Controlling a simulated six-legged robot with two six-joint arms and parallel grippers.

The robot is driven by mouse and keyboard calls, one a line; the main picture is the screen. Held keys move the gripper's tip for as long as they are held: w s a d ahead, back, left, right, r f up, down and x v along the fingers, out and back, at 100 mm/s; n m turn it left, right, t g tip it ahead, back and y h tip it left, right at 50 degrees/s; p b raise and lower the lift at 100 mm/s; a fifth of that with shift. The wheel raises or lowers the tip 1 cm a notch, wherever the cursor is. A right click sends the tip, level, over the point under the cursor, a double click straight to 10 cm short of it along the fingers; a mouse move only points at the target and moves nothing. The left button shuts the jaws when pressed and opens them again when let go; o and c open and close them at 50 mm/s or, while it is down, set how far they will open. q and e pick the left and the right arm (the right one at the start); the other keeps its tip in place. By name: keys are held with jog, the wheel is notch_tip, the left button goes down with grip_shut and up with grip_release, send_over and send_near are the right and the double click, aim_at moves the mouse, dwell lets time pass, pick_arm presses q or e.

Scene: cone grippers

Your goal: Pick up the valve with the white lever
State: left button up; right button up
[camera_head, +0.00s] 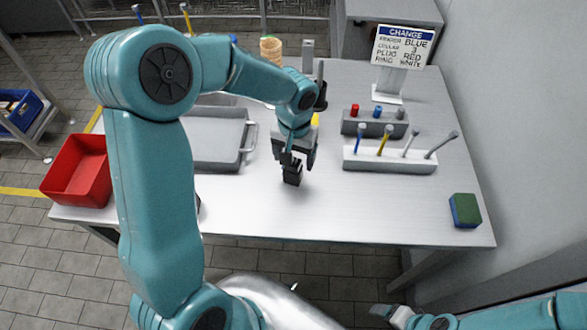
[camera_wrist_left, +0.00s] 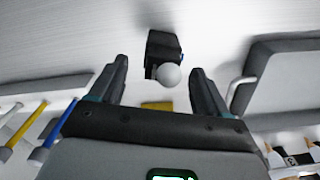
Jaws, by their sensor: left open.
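The valve is a small black block with a round white knob, seen in the left wrist view (camera_wrist_left: 163,47). It lies on the table ahead of the fingertips, roughly between their lines. My left gripper (camera_wrist_left: 158,75) is open and empty, its two dark fingers apart and pointing at the valve. In the head view my left gripper (camera_head: 294,160) points down over the middle of the table, with the black valve (camera_head: 292,174) just under it, partly hidden. I cannot see the white knob in that view.
A grey tray (camera_head: 246,142) with a handle stands left of the gripper. A red bin (camera_head: 78,172) is at the left edge. At right are a plug rack (camera_head: 373,122), a white lever holder (camera_head: 388,165), a sign (camera_head: 402,46) and a green-blue block (camera_head: 465,210). The front table is clear.

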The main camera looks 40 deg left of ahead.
pick_arm(q)
notch_tip(320, 180, down, 2)
jog(key=shift+s+a+f, duration=0.1)
jog(key=c, duration=1.3)
jog(key=shift+r, duration=0.2)
